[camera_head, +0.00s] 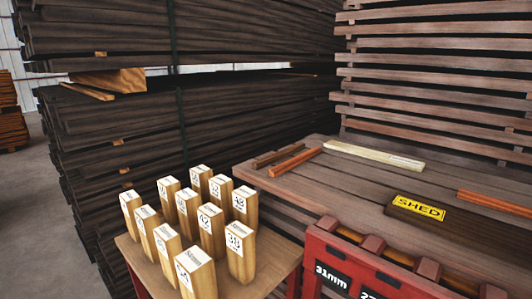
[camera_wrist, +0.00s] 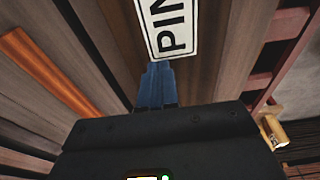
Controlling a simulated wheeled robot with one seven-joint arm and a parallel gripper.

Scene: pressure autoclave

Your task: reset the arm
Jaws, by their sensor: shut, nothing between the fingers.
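My gripper (camera_wrist: 157,82) shows in the wrist view as blue fingers closed together, with nothing between them. It points at a wooden surface, with its tips just below a white sign (camera_wrist: 169,25) with the black letters "PIN", partly cut off by the top edge. I cannot tell whether the tips touch the sign. The arm and gripper do not show in the head view.
In the head view, several numbered wooden blocks (camera_head: 211,232) stand on a small table (camera_head: 263,276). Beside it are a red rack (camera_head: 318,250) and a plank-topped table (camera_head: 300,185) bearing a yellow SHED sign (camera_head: 418,207) and loose strips. Dark timber stacks (camera_head: 120,130) rise behind.

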